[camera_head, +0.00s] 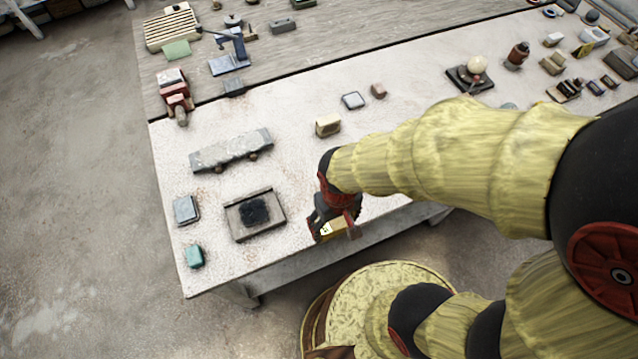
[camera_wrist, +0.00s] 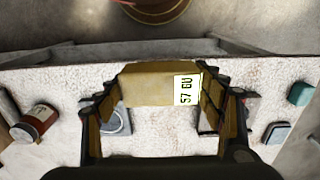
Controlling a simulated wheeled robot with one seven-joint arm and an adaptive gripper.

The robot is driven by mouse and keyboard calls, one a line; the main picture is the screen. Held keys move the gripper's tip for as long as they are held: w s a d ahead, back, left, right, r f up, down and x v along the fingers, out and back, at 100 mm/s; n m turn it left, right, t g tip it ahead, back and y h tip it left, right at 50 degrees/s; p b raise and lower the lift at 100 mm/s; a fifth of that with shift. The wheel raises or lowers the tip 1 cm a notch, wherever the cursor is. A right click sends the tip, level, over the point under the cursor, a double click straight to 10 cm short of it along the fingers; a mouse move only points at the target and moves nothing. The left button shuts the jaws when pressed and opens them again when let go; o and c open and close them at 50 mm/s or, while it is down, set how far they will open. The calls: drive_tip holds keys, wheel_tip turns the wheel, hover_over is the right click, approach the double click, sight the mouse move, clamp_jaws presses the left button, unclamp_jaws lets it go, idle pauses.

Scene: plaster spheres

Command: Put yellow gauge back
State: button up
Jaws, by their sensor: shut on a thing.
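The yellow gauge is a yellow-brown block with a white label reading "57 GU". In the wrist view the gauge (camera_wrist: 148,85) sits crosswise between the two fingers of my gripper (camera_wrist: 160,100), its label at the right end. In the head view my gripper (camera_head: 335,222) is shut on the gauge (camera_head: 334,229) near the front edge of the worktable (camera_head: 300,180). My fingers cover part of the gauge, and I cannot tell its exact height over the table. A separate beige-yellow block (camera_head: 328,126) lies farther back on the table.
Left of my gripper lie a tray with a dark patch (camera_head: 283,222), a grey-blue box (camera_head: 186,210) and a teal block (camera_head: 194,255). A long grey bar (camera_head: 232,150) and a red vise (camera_head: 175,90) are behind. Clear tabletop surrounds the beige-yellow block.

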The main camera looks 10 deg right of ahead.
drive_tip(key=w+f+b, duration=0.1)
drive_tip(key=w+f, duration=0.2)
drive_tip(key=w, duration=0.1)
drive_tip(key=w+a+f, duration=0.1)
drive_tip(key=w+f, duration=0.2)
drive_tip(key=w, duration=0.1)
drive_tip(key=w+f+b, duration=0.1)
drive_tip(key=w+f, duration=0.2)
drive_tip(key=w, duration=0.2)
drive_tip(key=shift+a+f+b, duration=0.15)
drive_tip(key=shift+b, duration=0.2)
drive_tip(key=shift+w+f, duration=0.15)
drive_tip(key=shift+f, duration=0.1)
drive_tip(key=shift+w+f+b, duration=0.15)
drive_tip(key=shift+f+b, duration=0.35)
drive_tip(key=shift+f, duration=1.05)
drive_tip(key=shift+f, duration=0.1)
drive_tip(key=o, duration=0.5)
drive_tip(key=shift+f, duration=0.1)
drive_tip(key=o, duration=0.4)
drive_tip(key=shift+o, duration=0.6)
